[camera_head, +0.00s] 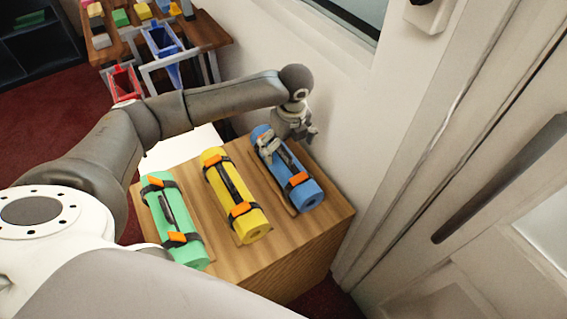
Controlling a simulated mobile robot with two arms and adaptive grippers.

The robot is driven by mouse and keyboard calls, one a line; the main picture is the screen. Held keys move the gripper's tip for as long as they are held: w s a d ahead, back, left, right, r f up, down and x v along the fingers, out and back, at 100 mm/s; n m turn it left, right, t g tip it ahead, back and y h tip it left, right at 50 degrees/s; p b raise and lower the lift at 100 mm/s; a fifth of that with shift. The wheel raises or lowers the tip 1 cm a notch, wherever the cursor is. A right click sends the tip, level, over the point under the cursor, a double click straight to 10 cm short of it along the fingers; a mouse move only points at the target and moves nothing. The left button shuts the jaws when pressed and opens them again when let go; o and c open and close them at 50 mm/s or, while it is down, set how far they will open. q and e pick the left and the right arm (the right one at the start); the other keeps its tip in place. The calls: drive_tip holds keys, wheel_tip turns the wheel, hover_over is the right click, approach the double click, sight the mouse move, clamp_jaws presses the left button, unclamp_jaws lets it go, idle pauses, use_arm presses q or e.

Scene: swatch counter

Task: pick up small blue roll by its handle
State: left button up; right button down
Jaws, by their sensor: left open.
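The small blue roll (309,194) lies on the right side of a wooden counter (277,269), with black straps, orange buckles and a dark handle (287,158) along its top. My left gripper (291,145) is at the far end of the blue roll, over its upper part. It is open, and part of the roll there is hidden behind it. I cannot tell whether the fingers touch the roll or its handle. My right gripper is not in view.
A yellow roll (228,188) and a green roll (162,208) lie left of the blue one. A wall and a white door (480,240) stand close on the right. A table (205,31) with coloured blocks and bins is at the back left.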

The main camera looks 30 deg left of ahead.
sight(283, 159)
use_arm(q)
drive_tip(key=shift+a+f, duration=0.15)
drive_tip(key=shift+f, duration=0.35)
drive_tip(key=f, duration=0.3)
drive_tip(key=f+p, duration=0.1)
drive_tip(key=f, duration=0.1)
drive_tip(key=shift+s+a, duration=0.15)
drive_tip(key=shift+a, duration=0.2)
drive_tip(key=shift+f, duration=0.15)
drive_tip(key=c, duration=1.1)
drive_tip(key=shift+c, duration=0.4)
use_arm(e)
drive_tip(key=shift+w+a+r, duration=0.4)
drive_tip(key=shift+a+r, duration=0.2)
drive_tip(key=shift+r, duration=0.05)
